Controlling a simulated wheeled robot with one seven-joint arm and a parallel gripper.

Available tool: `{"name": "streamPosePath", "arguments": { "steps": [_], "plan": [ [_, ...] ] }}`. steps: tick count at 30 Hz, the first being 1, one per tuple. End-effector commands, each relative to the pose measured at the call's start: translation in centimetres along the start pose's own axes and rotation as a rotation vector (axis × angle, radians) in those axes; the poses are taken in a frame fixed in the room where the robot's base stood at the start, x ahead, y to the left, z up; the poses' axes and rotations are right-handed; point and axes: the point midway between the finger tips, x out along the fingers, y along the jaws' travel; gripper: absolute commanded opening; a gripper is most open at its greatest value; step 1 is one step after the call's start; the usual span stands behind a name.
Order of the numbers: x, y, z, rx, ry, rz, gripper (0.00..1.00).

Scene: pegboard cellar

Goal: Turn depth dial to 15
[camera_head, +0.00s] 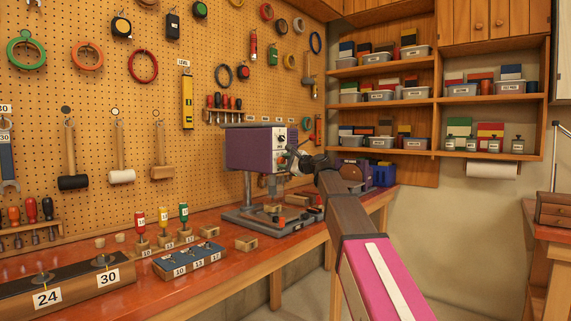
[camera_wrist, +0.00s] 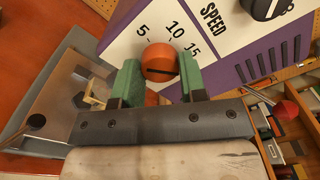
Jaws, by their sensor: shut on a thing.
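The orange depth dial (camera_wrist: 159,64) sits on the white front panel (camera_wrist: 130,28) of the purple drill press. It also shows the numbers 5, 10 and 15 printed around its upper side in the wrist view. My gripper (camera_wrist: 160,80) has its two green fingers on either side of the dial and is shut on it. A dark line marks the dial's face; I cannot tell which number it points to. In the head view the drill press (camera_head: 249,148) stands on the bench and my gripper (camera_head: 296,160) is at its front, with the dial hidden.
A black speed knob (camera_wrist: 265,8) is above right of the dial, and a red ball-ended lever (camera_wrist: 286,109) is at the right. Shelves with bins (camera_head: 381,95) stand behind.

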Motion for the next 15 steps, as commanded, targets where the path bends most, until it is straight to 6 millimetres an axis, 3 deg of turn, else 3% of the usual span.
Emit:
{"name": "streamPosePath", "arguments": {
  "steps": [15],
  "plan": [
    [-0.05,0.1,-0.04,-0.397,-0.007,-0.005,0.15]
  ]
}}
